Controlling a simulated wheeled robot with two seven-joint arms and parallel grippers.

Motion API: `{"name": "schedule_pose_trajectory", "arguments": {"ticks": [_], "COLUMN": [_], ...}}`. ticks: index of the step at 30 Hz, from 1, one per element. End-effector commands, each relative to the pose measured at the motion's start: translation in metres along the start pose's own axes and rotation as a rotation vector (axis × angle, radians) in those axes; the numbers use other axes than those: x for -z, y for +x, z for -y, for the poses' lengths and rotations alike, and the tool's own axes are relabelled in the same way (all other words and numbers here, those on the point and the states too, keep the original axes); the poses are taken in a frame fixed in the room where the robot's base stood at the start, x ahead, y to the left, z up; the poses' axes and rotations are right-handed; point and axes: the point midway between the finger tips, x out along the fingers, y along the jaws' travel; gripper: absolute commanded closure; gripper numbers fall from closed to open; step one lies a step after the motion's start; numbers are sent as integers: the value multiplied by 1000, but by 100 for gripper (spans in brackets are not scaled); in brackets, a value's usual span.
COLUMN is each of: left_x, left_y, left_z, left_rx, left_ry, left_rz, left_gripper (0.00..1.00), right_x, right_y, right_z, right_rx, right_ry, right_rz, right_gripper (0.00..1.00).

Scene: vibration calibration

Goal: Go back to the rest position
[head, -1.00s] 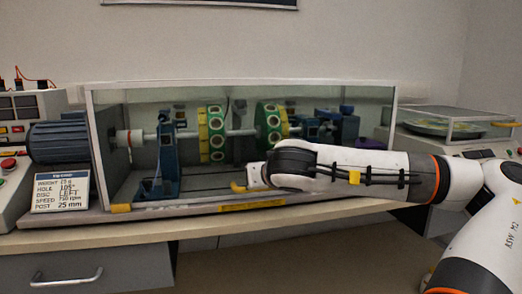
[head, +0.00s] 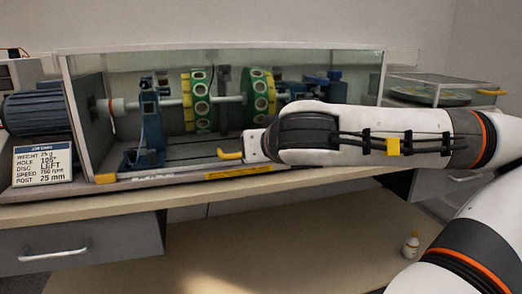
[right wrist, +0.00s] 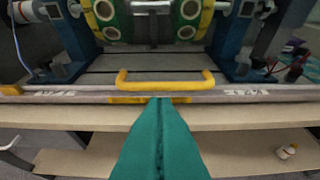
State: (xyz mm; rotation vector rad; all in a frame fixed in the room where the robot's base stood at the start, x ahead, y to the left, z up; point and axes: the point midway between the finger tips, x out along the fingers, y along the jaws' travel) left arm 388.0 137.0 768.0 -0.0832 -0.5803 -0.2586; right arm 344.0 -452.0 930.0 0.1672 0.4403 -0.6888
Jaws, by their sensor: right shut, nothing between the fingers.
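My right gripper (right wrist: 160,102) shows in the right wrist view as two green fingers pressed together, with nothing between them. Its tips point at the yellow handle (right wrist: 165,78) at the front of the test rig; I cannot tell whether they touch it. In the head view my right arm comes in from the right, across the rig's front. Its fingers are hidden there, and part of the yellow handle (head: 230,154) shows beside the wrist. My left gripper is not in view.
The glass-sided rig (head: 95,178) holds a shaft with two green and yellow discs (head: 200,100). A blue motor (head: 35,112) and a sign card (head: 42,164) stand left. A clear-covered box (head: 440,88) stands right. A small bottle (head: 411,244) stands on the lower shelf.

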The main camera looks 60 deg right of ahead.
Motion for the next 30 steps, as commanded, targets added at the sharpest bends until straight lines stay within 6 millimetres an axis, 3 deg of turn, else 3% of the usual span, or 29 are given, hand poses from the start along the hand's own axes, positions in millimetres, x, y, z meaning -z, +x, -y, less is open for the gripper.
{"name": "schedule_pose_trajectory", "arguments": {"ticks": [7, 16, 19, 23, 25, 28, 30], "left_x": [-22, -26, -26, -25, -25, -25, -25], "left_y": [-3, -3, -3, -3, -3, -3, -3], "left_z": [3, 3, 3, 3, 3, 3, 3], "left_rx": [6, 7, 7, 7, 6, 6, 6], "left_ry": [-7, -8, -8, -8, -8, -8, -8], "left_rz": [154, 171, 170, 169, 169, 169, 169], "left_gripper": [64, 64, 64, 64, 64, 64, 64], "right_x": [4, 4, 16, 63, 103, 164, 203], "right_y": [-5, -6, 0, 14, 15, 1, -22], "right_z": [0, -1, -12, -53, -85, -131, -161], "right_rx": [1, -2, -41, -174, -265, -366, -403], "right_ry": [-1, 0, 21, 119, 210, 376, 508], "right_rz": [1, -2, -53, -261, -448, -780, -1044], "right_gripper": [100, 100, 100, 100, 100, 100, 100]}}
